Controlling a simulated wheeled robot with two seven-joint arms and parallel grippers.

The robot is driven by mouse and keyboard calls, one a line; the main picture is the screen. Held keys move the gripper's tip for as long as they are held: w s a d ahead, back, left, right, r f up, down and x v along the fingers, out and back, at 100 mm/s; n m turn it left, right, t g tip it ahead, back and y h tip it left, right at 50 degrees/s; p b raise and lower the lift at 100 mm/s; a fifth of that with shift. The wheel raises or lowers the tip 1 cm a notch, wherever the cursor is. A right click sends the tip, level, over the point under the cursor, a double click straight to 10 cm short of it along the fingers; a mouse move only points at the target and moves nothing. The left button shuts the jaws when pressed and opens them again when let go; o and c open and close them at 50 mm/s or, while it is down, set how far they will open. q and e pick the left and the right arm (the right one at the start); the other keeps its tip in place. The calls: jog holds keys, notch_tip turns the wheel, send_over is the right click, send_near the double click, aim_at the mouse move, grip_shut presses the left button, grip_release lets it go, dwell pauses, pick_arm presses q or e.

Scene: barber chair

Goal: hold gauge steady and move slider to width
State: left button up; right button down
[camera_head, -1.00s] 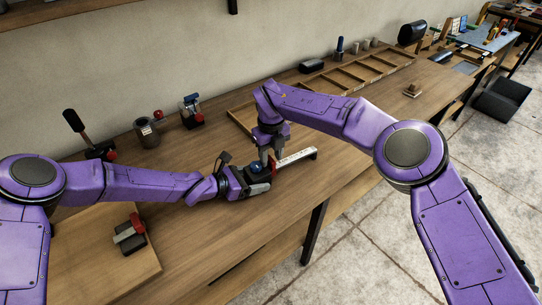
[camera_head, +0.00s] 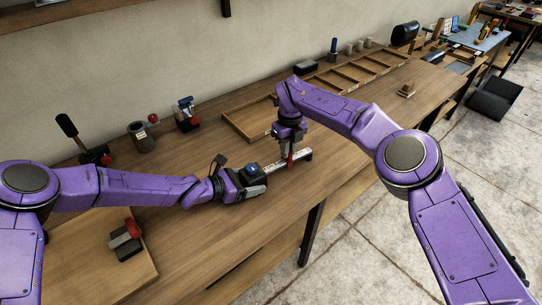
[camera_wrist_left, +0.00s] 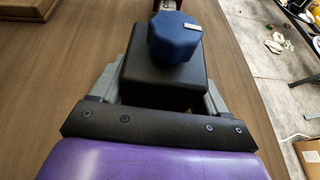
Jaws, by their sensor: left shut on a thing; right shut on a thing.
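The gauge has a pale ruled beam (camera_head: 273,168), a black block at its near end and a blue knob (camera_head: 252,169). It lies low over the middle of the bench, beam pointing right. My left gripper (camera_head: 256,184) is shut on the black block; the left wrist view shows the block (camera_wrist_left: 165,75) between grey fingers, with the blue knob (camera_wrist_left: 175,38) on top. The red slider (camera_head: 290,160) stands on the beam, a little short of its far end. My right gripper (camera_head: 290,145) comes down from above and is shut on it; its fingertips are partly hidden.
A grey cup-shaped part (camera_head: 142,136) and a clamp-like tool (camera_head: 187,115) stand at the back left. A red-and-black block (camera_head: 125,241) sits on a board at the front left. The bench front edge is near, right of the gauge.

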aim_at(299, 155)
jog(key=d, duration=0.1)
jog(key=w+d, duration=0.2)
jog(key=d, duration=0.1)
jog(key=shift+w+d, duration=0.1)
jog(key=c, duration=1.1)
grip_release()
pick_arm(q)
jog(key=shift+s, duration=0.1)
pick_arm(e)
notch_tip(299, 155, up, 8)
jog(key=shift+f, duration=0.2)
pick_arm(q)
jog(key=o, duration=1.4)
